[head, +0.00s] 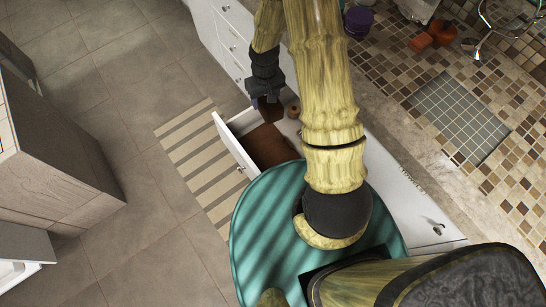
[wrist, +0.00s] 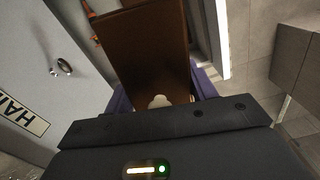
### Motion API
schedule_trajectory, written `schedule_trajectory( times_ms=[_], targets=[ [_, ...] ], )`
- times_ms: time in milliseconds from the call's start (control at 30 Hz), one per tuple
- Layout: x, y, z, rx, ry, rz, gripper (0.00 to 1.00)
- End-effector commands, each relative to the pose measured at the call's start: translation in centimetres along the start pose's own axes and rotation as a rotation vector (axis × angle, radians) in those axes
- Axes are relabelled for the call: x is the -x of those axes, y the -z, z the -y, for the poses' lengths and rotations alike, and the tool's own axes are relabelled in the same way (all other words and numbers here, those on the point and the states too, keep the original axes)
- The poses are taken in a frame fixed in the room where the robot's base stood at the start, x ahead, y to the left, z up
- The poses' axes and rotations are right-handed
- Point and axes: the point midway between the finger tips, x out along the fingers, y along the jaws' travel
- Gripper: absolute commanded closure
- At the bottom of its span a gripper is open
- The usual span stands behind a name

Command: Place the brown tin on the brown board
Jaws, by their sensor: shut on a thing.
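My gripper (head: 268,98) is at the far end of the open drawer in the head view, pointing down. It is shut on the brown tin (head: 271,112), a dark brown boxy thing. In the wrist view the tin (wrist: 145,50) fills the space between the purple fingers (wrist: 163,95) and has a pale patch near them. The brown board (head: 270,146) appears as a flat brown surface inside the open drawer, nearer than the tin. The tin looks apart from it, but its height above the drawer cannot be told.
The white drawer (head: 236,146) stands open from the cabinet, over a striped rug (head: 195,150). A small round brown thing (head: 293,110) is beside my gripper. The counter holds a purple container (head: 358,22) and orange things (head: 420,42). The tiled floor at left is clear.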

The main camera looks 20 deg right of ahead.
Motion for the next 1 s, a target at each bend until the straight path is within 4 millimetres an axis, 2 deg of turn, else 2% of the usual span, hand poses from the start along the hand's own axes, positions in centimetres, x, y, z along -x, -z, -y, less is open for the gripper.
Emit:
schedule_trajectory(
  times_ms=[33, 1000],
  targets=[
    [-1.9, 0.0, 0.0, 0.006, 0.000, -0.002, 0.80],
    [-18.3, -1.5, 0.0, 0.129, -0.009, -0.002, 0.80]
  ],
)
